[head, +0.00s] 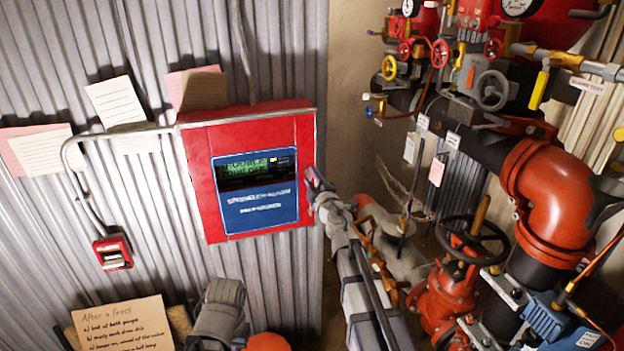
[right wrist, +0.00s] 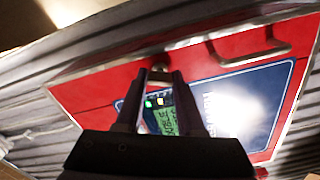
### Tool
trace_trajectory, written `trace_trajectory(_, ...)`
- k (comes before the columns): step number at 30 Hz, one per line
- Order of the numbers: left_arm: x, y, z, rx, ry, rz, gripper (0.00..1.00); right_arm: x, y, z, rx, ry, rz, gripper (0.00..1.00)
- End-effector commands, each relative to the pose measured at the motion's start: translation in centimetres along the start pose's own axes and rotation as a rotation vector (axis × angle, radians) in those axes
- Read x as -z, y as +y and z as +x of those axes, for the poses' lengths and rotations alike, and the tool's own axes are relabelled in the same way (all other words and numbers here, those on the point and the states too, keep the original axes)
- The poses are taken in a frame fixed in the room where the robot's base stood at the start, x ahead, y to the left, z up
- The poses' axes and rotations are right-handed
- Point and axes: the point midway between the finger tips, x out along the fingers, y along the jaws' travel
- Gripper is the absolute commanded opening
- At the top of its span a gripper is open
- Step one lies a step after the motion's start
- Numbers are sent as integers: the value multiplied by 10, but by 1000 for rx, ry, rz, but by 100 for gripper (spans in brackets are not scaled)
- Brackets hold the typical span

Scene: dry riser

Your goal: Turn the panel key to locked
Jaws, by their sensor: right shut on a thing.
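The red alarm panel (head: 198,185) with a blue and green display face (head: 258,208) is on the corrugated wall in the head view. My right gripper (head: 315,180) is at the panel's right edge. In the right wrist view, its two fingers (right wrist: 159,76) are closed around the small panel key (right wrist: 158,71) at the edge of the red panel (right wrist: 110,72). The fingers hide most of the key, so I cannot tell which position it points to.
Red pipes (head: 555,190), valves and a black handwheel (head: 470,240) crowd the right side. A small red box (head: 113,252) hangs on the wall at left. Paper notes (head: 115,100) are on the wall. A cardboard sign (head: 122,325) stands at lower left.

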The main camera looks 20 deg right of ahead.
Motion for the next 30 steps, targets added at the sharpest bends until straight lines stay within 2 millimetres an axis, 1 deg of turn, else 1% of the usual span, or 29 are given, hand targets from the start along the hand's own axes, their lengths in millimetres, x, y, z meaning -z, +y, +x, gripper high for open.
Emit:
trace_trajectory(6, 0, 0, 0, 0, 0, 0, 0, 0, 0, 0, 0, 1, -171, 0)
trace_trajectory(15, 0, 0, 0, 0, 0, 0, 0, 0, 0, 0, 0, 1, -328, 0)
trace_trajectory(22, 0, 0, 0, 0, 0, 0, 0, 1, -1, 0, 0, 2, -381, 0)
trace_trajectory(30, 0, 0, 0, 0, 0, 0, 0, 1, -1, 0, 1, 2, -394, 0)
